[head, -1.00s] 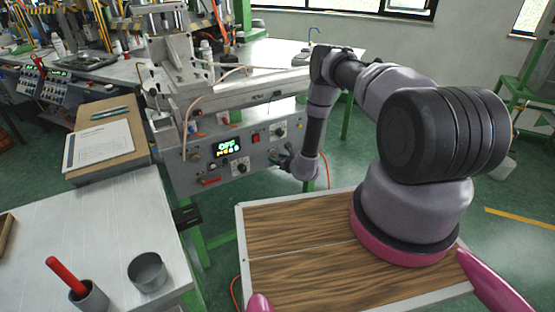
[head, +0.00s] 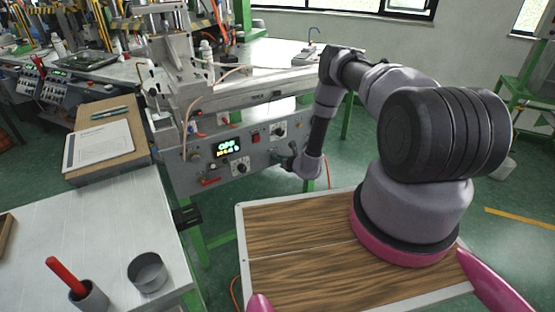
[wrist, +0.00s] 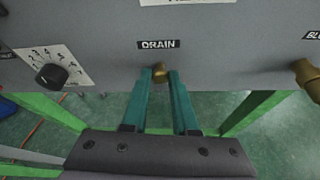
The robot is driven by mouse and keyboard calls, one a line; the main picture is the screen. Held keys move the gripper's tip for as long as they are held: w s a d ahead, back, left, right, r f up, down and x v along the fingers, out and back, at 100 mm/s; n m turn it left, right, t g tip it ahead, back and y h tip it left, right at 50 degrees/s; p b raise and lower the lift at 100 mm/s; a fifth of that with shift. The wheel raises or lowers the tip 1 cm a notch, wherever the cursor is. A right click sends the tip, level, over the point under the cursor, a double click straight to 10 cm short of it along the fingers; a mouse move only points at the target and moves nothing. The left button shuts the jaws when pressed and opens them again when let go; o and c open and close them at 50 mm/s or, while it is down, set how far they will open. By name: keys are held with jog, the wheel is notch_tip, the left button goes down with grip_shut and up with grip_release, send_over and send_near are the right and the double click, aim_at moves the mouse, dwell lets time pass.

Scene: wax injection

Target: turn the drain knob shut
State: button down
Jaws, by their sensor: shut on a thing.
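The drain knob (wrist: 159,70) is a small brass-coloured piece just below the "DRAIN" label (wrist: 158,44) on the grey panel in the wrist view. My gripper (wrist: 160,76) is shut on it, with one teal finger on each side, and the fingers partly hide it. In the head view my gripper (head: 288,160) is at the lower right part of the machine's front panel (head: 205,178). The knob itself cannot be made out there.
A black dial (wrist: 51,75) with a marked scale is left of the drain knob, and another brass fitting (wrist: 308,72) is to the right. A lit display (head: 228,148) is on the panel. A grey table with a metal cup (head: 147,272) stands at the front left.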

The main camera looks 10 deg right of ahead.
jog(key=shift+w+d+f+m+t+y, duration=0.1)
jog(key=shift+d+f+m+t+y, duration=0.1)
jog(key=shift+m+y, duration=1.35)
jog(key=shift+d+f+m+t+y, duration=0.15)
jog(key=shift+m+y, duration=0.35)
jog(key=shift+m, duration=1.95)
jog(key=shift+w+d+f+m+t+y, duration=0.1)
jog(key=shift+d+f+m+y, duration=0.15)
jog(key=shift+m+y, duration=1.3)
jog(key=shift+m+h, duration=0.4)
jog(key=shift+m, duration=0.25)
jog(key=c, duration=0.7)
grip_release()
jog(key=shift+a, duration=0.1)
jog(key=v, duration=1.1)
